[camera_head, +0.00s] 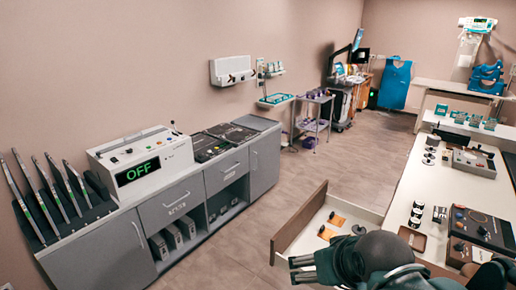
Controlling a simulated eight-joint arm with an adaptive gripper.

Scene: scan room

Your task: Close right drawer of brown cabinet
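A drawer (298,222) with a brown front and white inside stands pulled out at lower middle, to the left of the long white-topped counter (426,190). It holds a few small orange and dark items. The cabinet body under the counter is mostly hidden by my arm, so I cannot tell its color. My gripper (296,268) is at the bottom middle, in front of the drawer's near corner in the picture. Its two fingers point left and look apart, with nothing seen between them. I cannot tell whether it touches the drawer.
A grey cabinet row (186,202) runs along the left wall, with a white box (139,160) reading OFF on top. Bare floor (231,252) lies between it and the drawer. A cart (313,119) stands farther back.

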